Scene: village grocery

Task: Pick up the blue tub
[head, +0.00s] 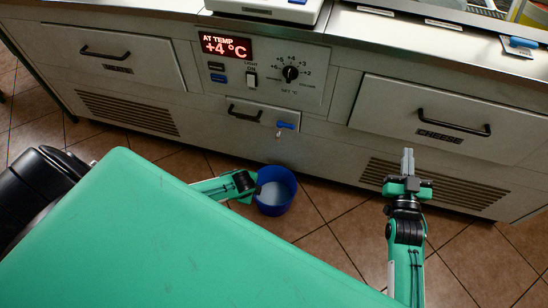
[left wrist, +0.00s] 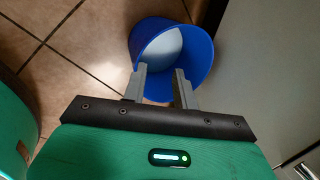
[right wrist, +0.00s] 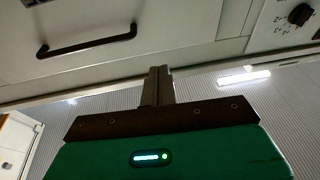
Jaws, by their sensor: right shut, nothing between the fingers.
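The blue tub (head: 272,209) stands upright on the tiled floor in front of the counter, its open top facing up and its inside bottom pale. My left gripper (head: 257,188) is at the left side of its rim in the head view. In the left wrist view the tub (left wrist: 204,58) lies just beyond my left gripper (left wrist: 162,84), whose fingers are apart with part of the tub's blue wall showing between them. I cannot tell whether they touch it. My right gripper (head: 407,160) is shut and empty, in front of the counter; its fingers also show together in the right wrist view (right wrist: 157,85).
The counter front (head: 335,145) has a panel with a dial (head: 290,73), and a drawer with a black handle (head: 455,131) near my right gripper. A small drawer handle (head: 243,114) sticks out above the tub. Floor tiles (head: 335,225) between the tub and my right arm are clear.

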